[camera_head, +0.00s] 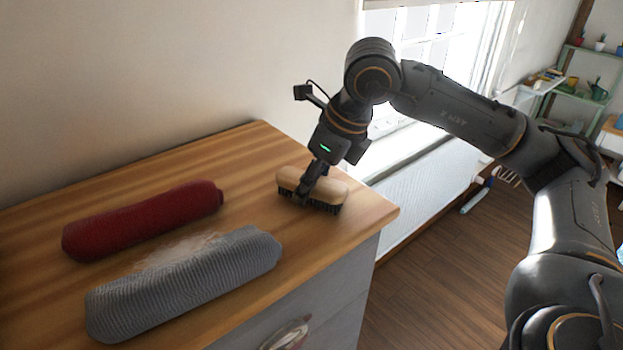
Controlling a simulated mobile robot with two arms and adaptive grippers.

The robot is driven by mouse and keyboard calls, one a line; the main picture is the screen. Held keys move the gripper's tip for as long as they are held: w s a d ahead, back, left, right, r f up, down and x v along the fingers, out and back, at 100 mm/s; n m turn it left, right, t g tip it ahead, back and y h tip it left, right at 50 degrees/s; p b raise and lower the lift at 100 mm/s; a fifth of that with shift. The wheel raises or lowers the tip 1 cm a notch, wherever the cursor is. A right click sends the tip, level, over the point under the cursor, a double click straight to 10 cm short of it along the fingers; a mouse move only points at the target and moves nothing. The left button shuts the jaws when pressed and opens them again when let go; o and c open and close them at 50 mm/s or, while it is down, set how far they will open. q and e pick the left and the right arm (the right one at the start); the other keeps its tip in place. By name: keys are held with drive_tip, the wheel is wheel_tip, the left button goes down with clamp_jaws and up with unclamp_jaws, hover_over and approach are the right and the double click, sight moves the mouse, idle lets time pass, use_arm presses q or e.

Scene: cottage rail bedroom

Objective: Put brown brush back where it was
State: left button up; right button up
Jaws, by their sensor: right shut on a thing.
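The brown brush (332,188) has a light tan wooden back and dark bristles facing down. It is at the right part of the wooden dresser top (255,150), near the right edge. My right gripper (308,190) comes down from above and is shut on the middle of the brush. The bristles are at or very near the surface; I cannot tell whether they touch it. The fingers hide the middle of the brush. My left gripper is not in view.
A red rolled cloth (145,220) and a grey ribbed roll (185,285) lie on the left half of the top. A pale smudge (175,250) lies between them. Bare wood surrounds the brush. A window and radiator (425,180) stand beyond the right edge.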

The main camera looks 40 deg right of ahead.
drive_tip(key=shift+w+f, duration=0.1)
drive_tip(key=shift+f, duration=0.15)
drive_tip(key=o, duration=1.1)
drive_tip(key=shift+r, duration=0.1)
drive_tip(key=shift+r, duration=0.15)
drive_tip(key=b+v, duration=0.1)
drive_tip(key=v, duration=1)
drive_tip(key=shift+r+b, duration=0.1)
drive_tip(key=shift+b, duration=0.25)
drive_tip(key=shift+s+d+r, duration=0.1)
drive_tip(key=shift+s+r, duration=0.15)
drive_tip(key=shift+r, duration=0.1)
